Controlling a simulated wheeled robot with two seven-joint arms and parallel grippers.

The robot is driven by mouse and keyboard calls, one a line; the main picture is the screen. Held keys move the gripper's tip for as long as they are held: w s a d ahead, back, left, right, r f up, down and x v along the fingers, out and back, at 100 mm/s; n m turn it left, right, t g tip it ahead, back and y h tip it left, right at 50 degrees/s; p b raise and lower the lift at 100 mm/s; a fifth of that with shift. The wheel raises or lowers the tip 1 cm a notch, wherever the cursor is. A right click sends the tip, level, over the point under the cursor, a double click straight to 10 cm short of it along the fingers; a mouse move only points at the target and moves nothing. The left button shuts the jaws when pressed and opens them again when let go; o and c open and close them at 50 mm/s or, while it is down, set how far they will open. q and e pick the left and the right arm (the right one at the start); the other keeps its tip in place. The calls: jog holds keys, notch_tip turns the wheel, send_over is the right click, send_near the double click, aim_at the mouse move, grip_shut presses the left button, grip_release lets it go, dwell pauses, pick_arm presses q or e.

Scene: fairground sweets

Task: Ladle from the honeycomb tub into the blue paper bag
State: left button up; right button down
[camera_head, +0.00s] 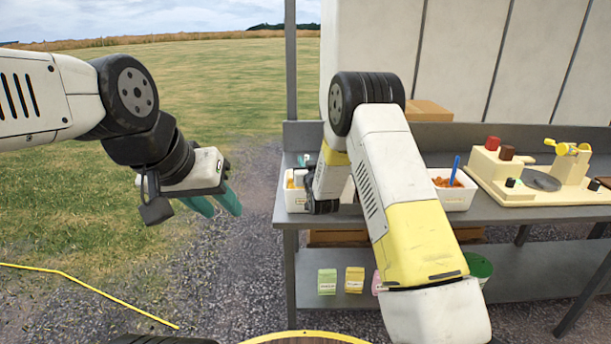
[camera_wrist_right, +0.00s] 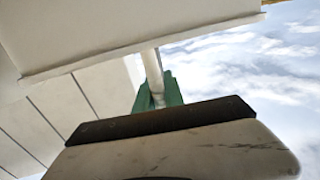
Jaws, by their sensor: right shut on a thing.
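My right gripper (camera_wrist_right: 157,92) is shut on a pale rod-like handle (camera_wrist_right: 152,68) in the right wrist view; I take it to be the ladle's. Its lower end is hidden. In the head view my right forearm hides most of that gripper, which is by a white tub (camera_head: 296,200) with orange contents at the bench's left end. Another white tub (camera_head: 456,200) with orange-red contents and a blue handle stands further right. I cannot tell which is the honeycomb tub. No blue paper bag is visible. My left gripper (camera_head: 222,206) is open and empty, left of the bench.
The grey bench (camera_head: 522,214) carries a cream machine (camera_head: 490,165) at right and a cardboard box (camera_head: 428,111) behind. On the lower shelf are a green bag (camera_head: 327,282), a yellow bag (camera_head: 354,280), a partly hidden pink bag (camera_head: 377,283) and a green bucket (camera_head: 479,267).

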notch_tip(320, 180, up, 15)
dwell(0.6)
dwell(0.4)
